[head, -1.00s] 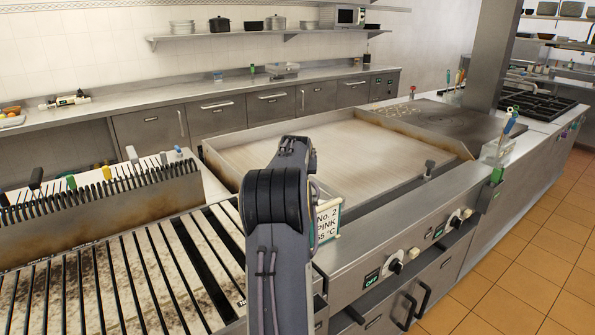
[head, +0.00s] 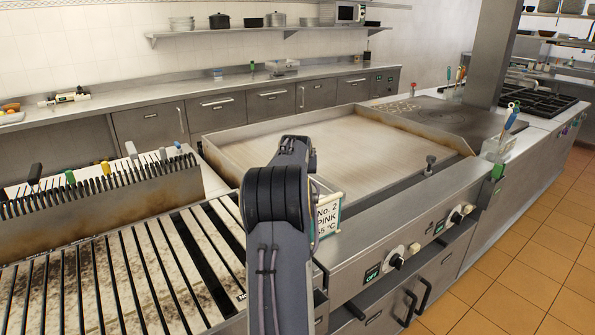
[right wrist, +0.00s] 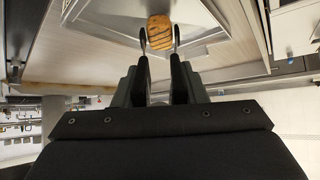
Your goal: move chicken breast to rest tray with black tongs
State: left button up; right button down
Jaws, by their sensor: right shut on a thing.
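The chicken breast (right wrist: 159,32), browned with dark grill stripes, shows at the top of the right wrist view. The black tongs (right wrist: 147,66) have pale metal tips on either side of its near edge. I cannot tell whether the tips grip it. My right gripper (right wrist: 162,82) is shut on the tongs. A pale metal tray-like surface (right wrist: 198,50) with raised edges lies behind or under the chicken; whether they touch is unclear. In the head view my right arm hides its own gripper, the tongs and the chicken. My left gripper is in neither current view.
A slatted grill (head: 110,275) fills the lower left of the head view. A flat griddle (head: 345,145) lies beyond my arm, with a "No. 2 PINK" sign (head: 328,217) at its near corner. Knobs (head: 396,262) line its front. Tiled floor (head: 530,265) is clear at right.

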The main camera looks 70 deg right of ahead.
jog(key=shift+f+b, duration=0.6)
jog(key=shift+f, duration=0.3)
jog(key=c, duration=1.3)
grip_release()
jog(key=shift+r, duration=0.15)
jog(key=r+p, duration=0.1)
jog(key=r, duration=0.1)
jog(key=r+p, duration=0.2)
jog(key=a+r+p, duration=0.1)
jog(key=r+p, duration=0.1)
jog(key=shift+s+r, duration=0.2)
jog(key=shift+r, duration=0.15)
